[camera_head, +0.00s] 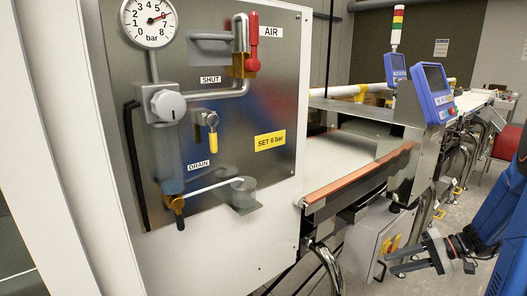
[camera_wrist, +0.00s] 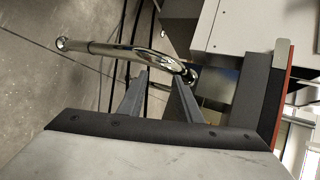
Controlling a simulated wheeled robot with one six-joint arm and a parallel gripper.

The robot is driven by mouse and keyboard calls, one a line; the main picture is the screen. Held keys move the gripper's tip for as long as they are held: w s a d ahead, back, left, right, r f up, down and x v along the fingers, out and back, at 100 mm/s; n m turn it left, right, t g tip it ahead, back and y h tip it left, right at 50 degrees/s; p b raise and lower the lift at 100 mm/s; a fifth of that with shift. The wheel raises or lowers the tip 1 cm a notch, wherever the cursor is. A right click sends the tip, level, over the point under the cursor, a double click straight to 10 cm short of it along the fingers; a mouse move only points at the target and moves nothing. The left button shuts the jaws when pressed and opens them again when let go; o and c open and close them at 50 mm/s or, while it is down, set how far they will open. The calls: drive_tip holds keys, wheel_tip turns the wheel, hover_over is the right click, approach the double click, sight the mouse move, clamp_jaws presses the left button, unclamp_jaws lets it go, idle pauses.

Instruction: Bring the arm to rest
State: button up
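My gripper (camera_head: 390,262) is at the lower right of the head view, at the end of my blue arm (camera_head: 492,215). Its two fingers are apart with nothing between them. The wrist view also shows both grey fingers of my gripper (camera_wrist: 160,78) spread and empty. Behind them in that view is a bent chrome tube (camera_wrist: 140,50) above the floor; I cannot tell how close it is. In the head view my gripper is right of the white cabinet (camera_head: 362,240) under the belt, apparently apart from it.
The conveyor belt (camera_head: 345,155) and blue display (camera_head: 434,95) stand beside my arm. Bare floor (camera_head: 440,275) lies around my gripper.

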drive_tip(key=s+a+r+n+g+h, duration=0.3)
drive_tip(key=s+a+r+h, duration=0.25)
drive_tip(key=s+a, duration=0.5)
drive_tip(key=s+a+r+t+h, duration=0.1)
drive_tip(key=s+r+t+h, duration=0.1)
drive_tip(key=s, duration=0.4)
drive_tip(key=s+a+r+n+t+h, duration=0.1)
drive_tip(key=s+a+r+t+h, duration=0.1)
drive_tip(key=s+r+h, duration=0.2)
drive_tip(key=shift+s+a+r+t, duration=0.15)
drive_tip(key=shift+s+r+t, duration=0.15)
drive_tip(key=shift+s, duration=0.7)
